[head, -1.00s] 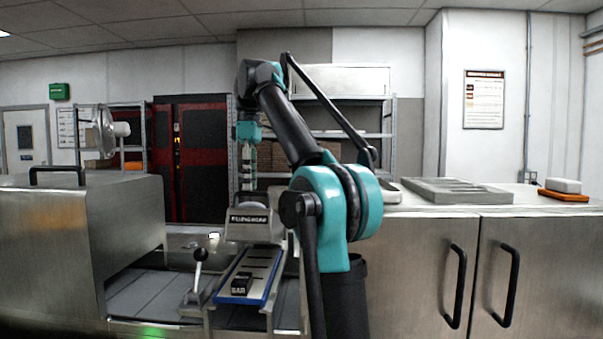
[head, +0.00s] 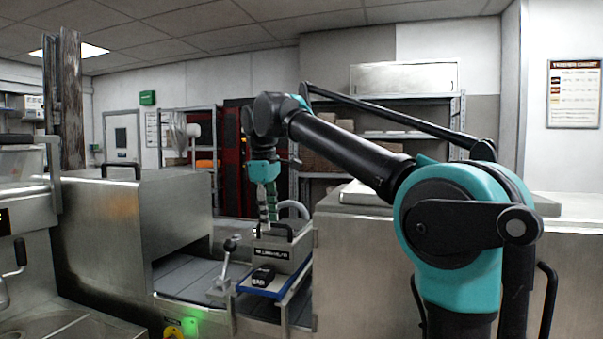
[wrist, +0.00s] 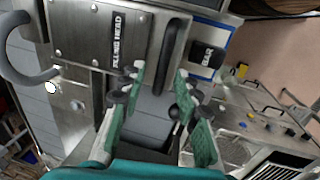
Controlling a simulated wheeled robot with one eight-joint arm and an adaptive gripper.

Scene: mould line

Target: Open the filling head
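The filling head (head: 291,257) is a grey metal housing with a dark name plate, above the blue-edged mould tray (head: 262,292). In the wrist view the filling head (wrist: 80,30) fills the upper left, with a black bar handle (wrist: 170,45) along its side. My gripper (head: 267,226) points down just over the filling head. In the wrist view my gripper (wrist: 158,76) has its green fingers spread, with the handle's near end showing between the fingertips. I cannot tell whether they touch it. A black block marked BAR (wrist: 207,54) lies on the tray.
A lever with a black knob (head: 231,244) stands left of the tray. A steel tunnel housing (head: 125,230) with a handle is further left, over a grey belt (head: 185,278). A steel cabinet (head: 360,270) stands to the right. A curved grey hose (wrist: 22,50) is beside the filling head.

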